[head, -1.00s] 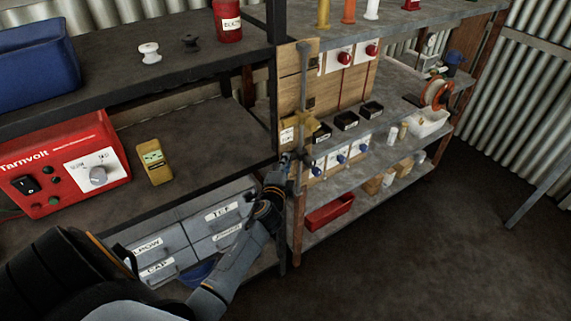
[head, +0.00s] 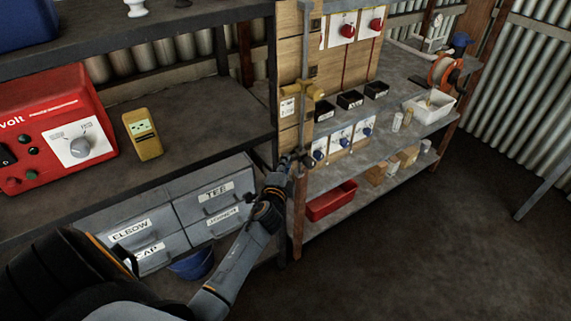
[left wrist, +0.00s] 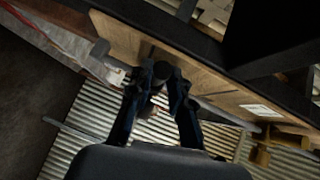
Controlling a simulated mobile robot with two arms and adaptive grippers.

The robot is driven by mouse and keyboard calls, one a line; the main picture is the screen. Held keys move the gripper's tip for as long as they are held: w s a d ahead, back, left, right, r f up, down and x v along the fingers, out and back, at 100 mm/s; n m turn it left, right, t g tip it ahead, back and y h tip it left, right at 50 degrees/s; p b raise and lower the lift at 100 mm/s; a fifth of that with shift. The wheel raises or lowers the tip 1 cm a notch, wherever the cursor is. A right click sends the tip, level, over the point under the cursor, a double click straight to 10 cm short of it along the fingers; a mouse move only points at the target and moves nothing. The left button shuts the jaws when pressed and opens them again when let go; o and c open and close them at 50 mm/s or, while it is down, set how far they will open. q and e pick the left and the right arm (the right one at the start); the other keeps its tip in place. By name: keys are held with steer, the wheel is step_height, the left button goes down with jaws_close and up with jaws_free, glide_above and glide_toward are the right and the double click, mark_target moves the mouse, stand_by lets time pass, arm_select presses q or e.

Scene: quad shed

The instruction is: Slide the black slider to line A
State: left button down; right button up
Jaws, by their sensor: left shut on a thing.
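A vertical metal rail (head: 304,50) stands in front of a wooden board. A yellow fitting (head: 307,89) sits partway up it. My left gripper (head: 300,160) is at the lower part of the rail, below the yellow fitting, shut on a dark part that appears to be the black slider. In the left wrist view, both fingers of the left gripper (left wrist: 166,86) close around a dark round knob of the black slider (left wrist: 163,70). The slider's body is mostly hidden. A small white label (head: 288,108) is on the board; its text is unreadable. Line A cannot be made out. My right gripper is not in view.
Blue-knobbed switches (head: 342,140) and small black bins (head: 350,99) are just right of the rail. A shelf edge and post stand close on its left. Grey labelled drawers (head: 205,205) and a red tray (head: 331,200) are lower.

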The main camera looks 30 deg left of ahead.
arm_select(q)
step_height(320, 180, down, 3)
steer(key=shift+r+b, duration=0.2)
steer(key=shift+b, duration=0.1)
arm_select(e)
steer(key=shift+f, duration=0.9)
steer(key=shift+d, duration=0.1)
arm_select(q)
steer(key=c, duration=1.2)
jaws_free()
steer(key=shift+r, duration=0.2)
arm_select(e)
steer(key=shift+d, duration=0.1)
arm_select(q)
steer(key=shift+s, duration=0.1)
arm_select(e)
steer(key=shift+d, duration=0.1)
arm_select(q)
steer(key=v, duration=1.2)
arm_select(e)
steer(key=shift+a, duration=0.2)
